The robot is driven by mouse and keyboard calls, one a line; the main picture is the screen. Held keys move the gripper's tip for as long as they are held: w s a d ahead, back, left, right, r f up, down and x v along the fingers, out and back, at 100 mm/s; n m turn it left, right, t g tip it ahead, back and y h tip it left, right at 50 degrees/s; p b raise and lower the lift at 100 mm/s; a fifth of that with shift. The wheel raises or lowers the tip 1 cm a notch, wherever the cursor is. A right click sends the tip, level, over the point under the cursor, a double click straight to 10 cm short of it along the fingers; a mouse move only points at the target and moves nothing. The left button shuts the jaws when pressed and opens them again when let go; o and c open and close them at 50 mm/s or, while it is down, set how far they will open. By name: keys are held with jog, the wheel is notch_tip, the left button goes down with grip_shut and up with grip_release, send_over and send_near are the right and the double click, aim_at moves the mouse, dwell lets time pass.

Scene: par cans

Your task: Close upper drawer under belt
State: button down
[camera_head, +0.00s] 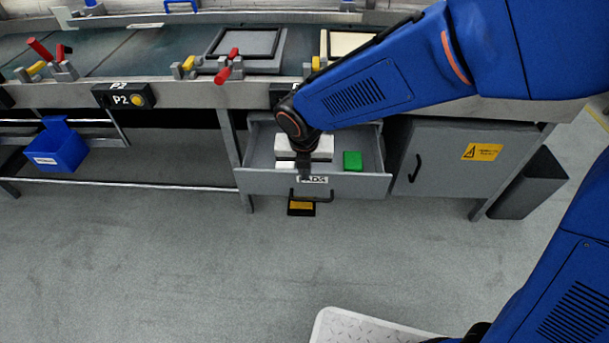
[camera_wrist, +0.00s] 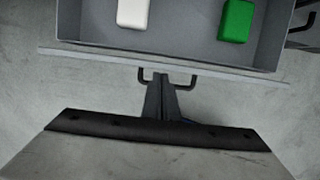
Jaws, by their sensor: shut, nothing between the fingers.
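The upper drawer (camera_head: 348,184) under the belt is pulled open and shows its inside. It holds a white block (camera_head: 322,146) and a green block (camera_head: 352,161); in the wrist view the white block (camera_wrist: 132,13) and green block (camera_wrist: 236,20) lie behind the drawer front (camera_wrist: 215,70). The dark handle (camera_head: 325,197) is on the front below a label. My gripper (camera_head: 305,178) is shut and empty, at the drawer front. In the wrist view its fingertips (camera_wrist: 159,80) overlap the handle (camera_wrist: 185,79); I cannot tell whether they touch it.
Right of the drawer is a closed grey cabinet door (camera_head: 455,160) with a yellow warning label. A black-and-yellow item (camera_head: 301,208) is on the floor below the drawer. A blue bin (camera_head: 58,146) hangs at left. The floor in front is mostly clear.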

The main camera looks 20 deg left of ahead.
jog(key=w+a, duration=0.3)
jog(key=w, duration=1)
